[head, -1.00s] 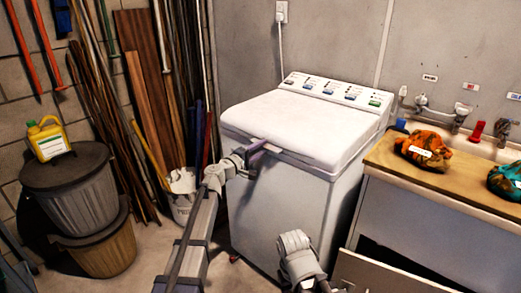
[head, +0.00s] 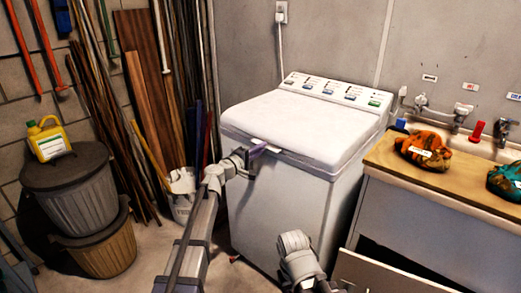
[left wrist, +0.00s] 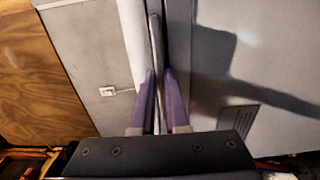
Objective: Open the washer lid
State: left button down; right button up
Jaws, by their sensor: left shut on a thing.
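The white top-loading washer (head: 275,208) stands in the middle of the head view. Its lid (head: 300,120) lies down over the top, with the control panel behind it. My left gripper (head: 259,150) is at the front edge of the lid, left of its middle. In the left wrist view, the purple fingers of my left gripper (left wrist: 162,98) are shut on a thin edge (left wrist: 156,50) that runs between them; it appears to be the lid's front edge. Part of my right arm shows at the bottom of the head view, but its gripper is not visible.
A sink bench (head: 440,180) with colourful cloth bundles stands close on the washer's right. A white bucket (head: 183,205), leaning poles and boards, and stacked bins (head: 72,200) are to the left. A low panel (head: 385,275) stands at the bottom right.

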dwell(0.8)
pick_arm(q)
jog(key=w+d+r+g+y+p, duration=0.1)
jog(key=w+r+g+p, duration=0.1)
jog(key=r+p, duration=1.2)
jog(key=w+d+r+g+y+p, duration=0.2)
jog(key=r+p, duration=1.1)
jog(key=p, duration=1.1)
jog(key=shift+w+d+r+g, duration=0.3)
jog(key=shift+w+r, duration=0.05)
jog(key=shift+w, duration=0.05)
jog(key=c, duration=0.9)
grip_release()
